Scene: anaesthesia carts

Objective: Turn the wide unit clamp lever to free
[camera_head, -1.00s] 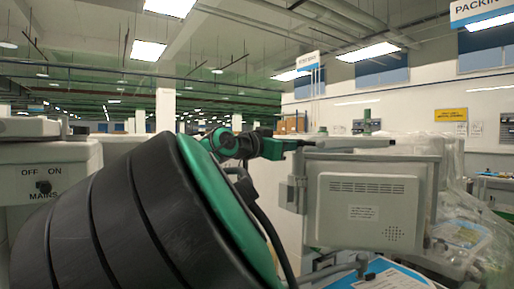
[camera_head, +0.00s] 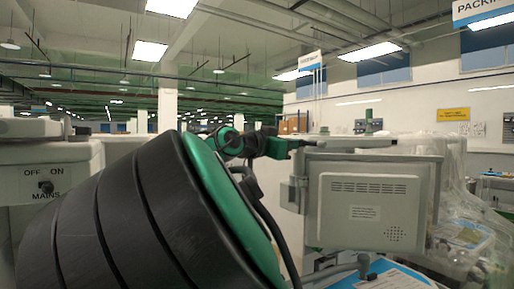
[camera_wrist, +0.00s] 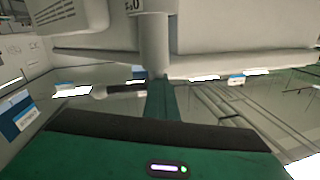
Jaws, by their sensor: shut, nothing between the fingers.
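My gripper (camera_head: 300,144) reaches right, its tip at the upper left corner of a grey boxy unit (camera_head: 368,212), seen from its vented, labelled back. The fingers look shut and hold nothing visible. In the wrist view the slim dark fingers (camera_wrist: 162,100) point at a grey post (camera_wrist: 155,45) joined to a long grey bar (camera_wrist: 230,62). A small plate with partly cut-off lettering (camera_wrist: 135,6) is beside the post. I cannot tell whether this post is the wide unit clamp lever, nor whether the fingers touch it. No lever is clearly identifiable in the head view.
A grey panel marked OFF, ON and MAINS (camera_head: 45,188) stands at the left. A plastic-wrapped cart (camera_head: 465,225) stands at the right. A grey arm-like part (camera_head: 362,266) is below the unit. My own arm hides the lower middle.

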